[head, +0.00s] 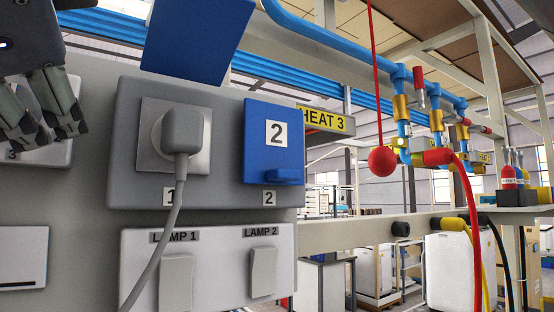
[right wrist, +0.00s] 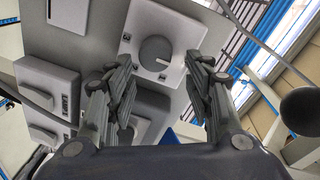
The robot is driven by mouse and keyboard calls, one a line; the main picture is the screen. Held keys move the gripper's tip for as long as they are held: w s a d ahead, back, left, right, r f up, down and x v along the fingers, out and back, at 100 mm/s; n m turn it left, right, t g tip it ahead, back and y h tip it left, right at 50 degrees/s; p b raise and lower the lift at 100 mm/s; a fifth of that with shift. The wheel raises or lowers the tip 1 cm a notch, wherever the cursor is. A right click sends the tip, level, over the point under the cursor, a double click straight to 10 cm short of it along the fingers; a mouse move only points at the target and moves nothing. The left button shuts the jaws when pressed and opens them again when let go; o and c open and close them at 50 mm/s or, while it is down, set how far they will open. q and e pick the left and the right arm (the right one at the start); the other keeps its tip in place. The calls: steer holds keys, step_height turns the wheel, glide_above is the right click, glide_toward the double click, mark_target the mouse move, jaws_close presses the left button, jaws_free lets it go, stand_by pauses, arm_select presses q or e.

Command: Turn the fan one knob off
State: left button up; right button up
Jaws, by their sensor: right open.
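A round dark grey knob (right wrist: 154,53) with a white pointer mark sits on a pale square plate (right wrist: 134,18) in the right wrist view. No "fan one" label is readable there. My right gripper (right wrist: 160,75) is open, with one finger on each side of the knob's lower area in the picture. I see no contact with the knob. In the head view my right gripper (head: 36,118) is at the upper left, in front of a grey plate (head: 60,155) marked 3, and hides most of it. My left gripper is not in view.
A grey socket box holds a plug (head: 182,130) with a hanging cable and a blue cover (head: 272,140). Lamp switches (head: 176,285) sit below. A blue flap (head: 197,40) juts out above. A red ball (head: 382,160) hangs on a cord at the right, before blue pipes.

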steer(key=v, duration=1.1)
steer(key=shift+s+a+f, duration=0.15)
steer(key=shift+s+f, duration=0.05)
steer(key=shift+s, duration=0.2)
steer(key=shift+w, duration=0.1)
